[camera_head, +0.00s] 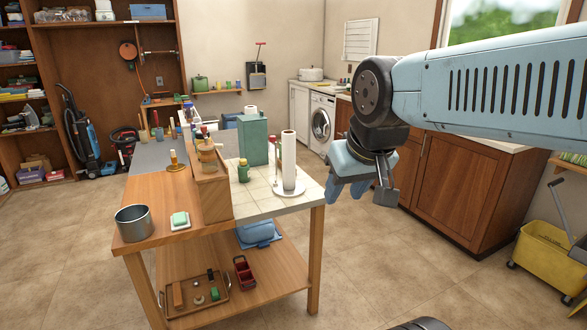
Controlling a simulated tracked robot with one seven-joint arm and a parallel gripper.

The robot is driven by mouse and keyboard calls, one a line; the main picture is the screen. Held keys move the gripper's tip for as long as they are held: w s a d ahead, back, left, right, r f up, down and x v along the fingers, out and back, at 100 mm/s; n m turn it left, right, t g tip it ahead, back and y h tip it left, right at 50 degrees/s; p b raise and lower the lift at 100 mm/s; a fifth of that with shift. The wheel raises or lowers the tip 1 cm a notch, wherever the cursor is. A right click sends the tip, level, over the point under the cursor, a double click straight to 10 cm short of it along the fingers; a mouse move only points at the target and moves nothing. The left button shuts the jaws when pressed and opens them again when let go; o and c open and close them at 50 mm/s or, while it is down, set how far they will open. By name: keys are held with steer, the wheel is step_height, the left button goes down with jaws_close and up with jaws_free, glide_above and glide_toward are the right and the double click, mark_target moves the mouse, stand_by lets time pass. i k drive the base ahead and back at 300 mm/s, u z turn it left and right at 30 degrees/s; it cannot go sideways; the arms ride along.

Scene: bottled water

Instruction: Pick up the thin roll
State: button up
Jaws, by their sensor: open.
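A tall thin white roll (289,160) stands upright on a holder with a round white base (289,189), on the tiled right part of the table. The top of another white roll (251,110) shows behind the green box; its lower part is hidden. My gripper (360,192) is open and empty. In the picture it hangs to the right of the thin roll, past the table's right edge, with its fingers pointing down. It is apart from the roll.
On the wooden table (160,191) stand a green box (253,142), a small green bottle (243,170), a wooden caddy (212,190), a metal pot (134,222) and a soap dish (180,221). A yellow mop bucket (550,258) stands at right.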

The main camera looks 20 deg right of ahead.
mark_target(288, 137)
steer(key=z, duration=0.85)
steer(key=i, duration=1.45)
steer(key=u, duration=0.05)
